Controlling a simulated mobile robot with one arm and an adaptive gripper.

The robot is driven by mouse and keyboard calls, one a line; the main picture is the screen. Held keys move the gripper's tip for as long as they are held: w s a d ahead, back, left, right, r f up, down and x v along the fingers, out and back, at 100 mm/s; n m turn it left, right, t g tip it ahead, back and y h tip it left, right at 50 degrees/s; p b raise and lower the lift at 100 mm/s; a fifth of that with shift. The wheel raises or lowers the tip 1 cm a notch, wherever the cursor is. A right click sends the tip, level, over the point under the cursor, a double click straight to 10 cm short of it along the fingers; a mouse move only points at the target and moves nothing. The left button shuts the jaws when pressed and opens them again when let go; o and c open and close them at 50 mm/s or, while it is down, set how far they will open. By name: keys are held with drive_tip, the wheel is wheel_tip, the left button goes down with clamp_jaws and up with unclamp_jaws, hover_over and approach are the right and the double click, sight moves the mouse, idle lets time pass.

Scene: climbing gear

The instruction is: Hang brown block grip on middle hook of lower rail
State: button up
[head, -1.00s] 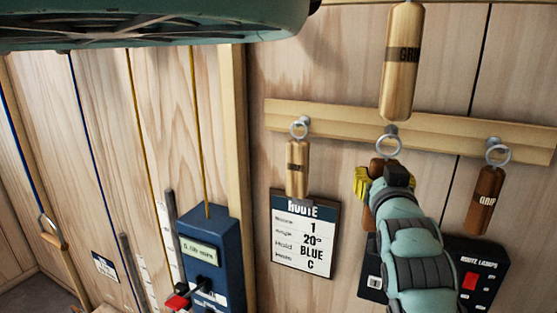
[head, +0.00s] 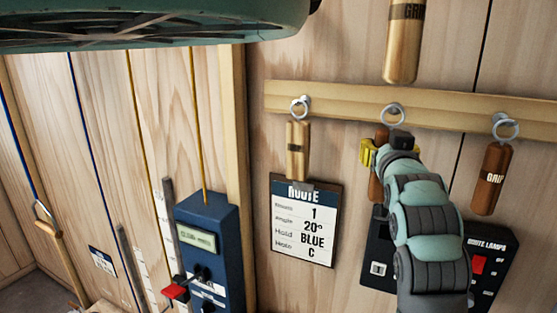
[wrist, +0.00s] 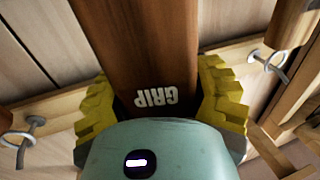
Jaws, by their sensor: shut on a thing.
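The brown block grip (head: 375,187) hangs upright below the middle hook (head: 399,106) of the lower rail (head: 345,100). My gripper (head: 381,153) is shut on it, its yellow fingers around the block's upper part. The metal ring (head: 393,116) at its top overlaps the middle hook in the head view; I cannot tell whether it is threaded over it. In the wrist view the brown block grip (wrist: 140,45), marked GRIP, lies between both yellow fingers (wrist: 158,85). My arm covers part of the block in the head view.
A light wooden grip (head: 298,150) hangs on the left hook and a reddish-brown grip (head: 491,180) on the right hook. A larger light grip (head: 403,45) hangs above the rail. The route card (head: 305,222), lamp panel (head: 488,262) and blue box (head: 208,250) are below.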

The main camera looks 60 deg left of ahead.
drive_tip(key=w+a, duration=0.1)
drive_tip(key=w, duration=0.2)
drive_tip(key=w+a+f+b, duration=0.1)
drive_tip(key=shift+w+a, duration=0.2)
drive_tip(key=shift+a, duration=0.1)
idle(0.5)
drive_tip(key=shift+b, duration=0.3)
idle(0.5)
drive_tip(key=o, duration=1.4)
